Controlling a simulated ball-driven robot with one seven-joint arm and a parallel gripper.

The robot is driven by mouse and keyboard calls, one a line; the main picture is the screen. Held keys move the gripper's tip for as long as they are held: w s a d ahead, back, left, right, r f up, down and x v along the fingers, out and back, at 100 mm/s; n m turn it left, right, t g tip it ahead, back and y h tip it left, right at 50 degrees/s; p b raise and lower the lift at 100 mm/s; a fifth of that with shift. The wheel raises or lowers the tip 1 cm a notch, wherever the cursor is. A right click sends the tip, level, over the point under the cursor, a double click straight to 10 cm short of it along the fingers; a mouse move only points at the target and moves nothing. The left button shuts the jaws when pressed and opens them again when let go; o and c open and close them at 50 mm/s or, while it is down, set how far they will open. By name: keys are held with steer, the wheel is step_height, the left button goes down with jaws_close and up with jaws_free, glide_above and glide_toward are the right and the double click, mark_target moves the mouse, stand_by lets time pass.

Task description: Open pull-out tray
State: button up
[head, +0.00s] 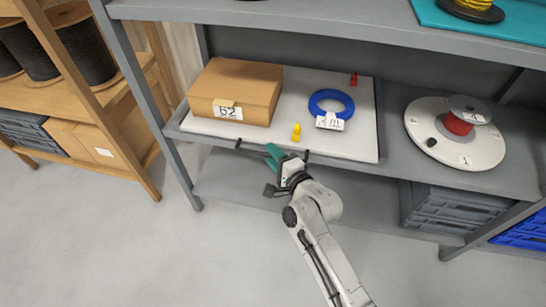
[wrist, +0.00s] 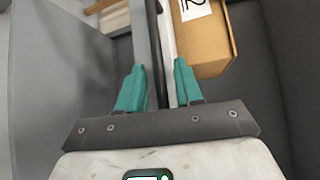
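The pull-out tray (head: 351,139) is a pale, shallow tray with a grey rim on the middle shelf of the grey rack. A dark handle bar (head: 247,150) runs along its front edge. My gripper (head: 272,156) is at this handle, in front of the tray. In the wrist view my gripper's teal fingers (wrist: 161,88) stand on either side of the narrow bar, with a gap that looks wider than the bar. Contact with the bar cannot be made out for certain. My fingers hide part of the handle in the head view.
On the tray are a cardboard box (head: 234,90) marked 62, a blue cable ring (head: 331,105) with a tag, a yellow piece (head: 297,133) and a red piece (head: 353,79). A white reel (head: 455,145) stands to the right. A wooden rack (head: 90,95) is left. Open floor lies in front.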

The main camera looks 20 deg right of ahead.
steer(key=shift+w, duration=0.1)
steer(key=shift+c, duration=0.3)
jaws_close()
